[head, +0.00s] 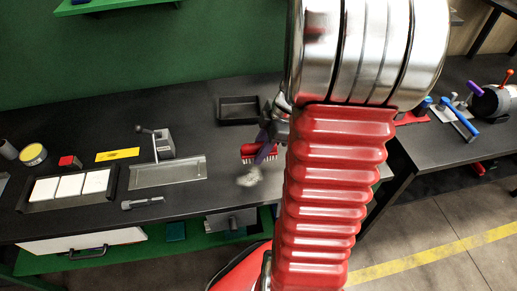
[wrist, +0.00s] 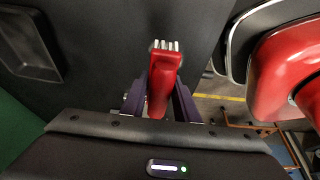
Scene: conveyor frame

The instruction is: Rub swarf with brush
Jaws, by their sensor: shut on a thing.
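My gripper (head: 267,143) has purple fingers and is shut on a red brush (head: 248,149) over the front part of the dark bench. In the wrist view the brush (wrist: 164,82) stands between the fingers (wrist: 160,100), its pale bristles at the far end. In the head view the bristles point down toward a small whitish-grey heap of swarf (head: 249,178) near the bench's front edge. The brush is just above or at the heap; I cannot tell whether they touch. The swarf is not seen in the wrist view. My red arm hides the bench to the right.
A black tray (head: 238,109) sits behind the brush. To the left are a metal plate (head: 168,173) with a lever block, a yellow label (head: 117,154), and a black tray with white tiles (head: 70,186). A second bench (head: 432,150) with tools stands right, beyond a gap.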

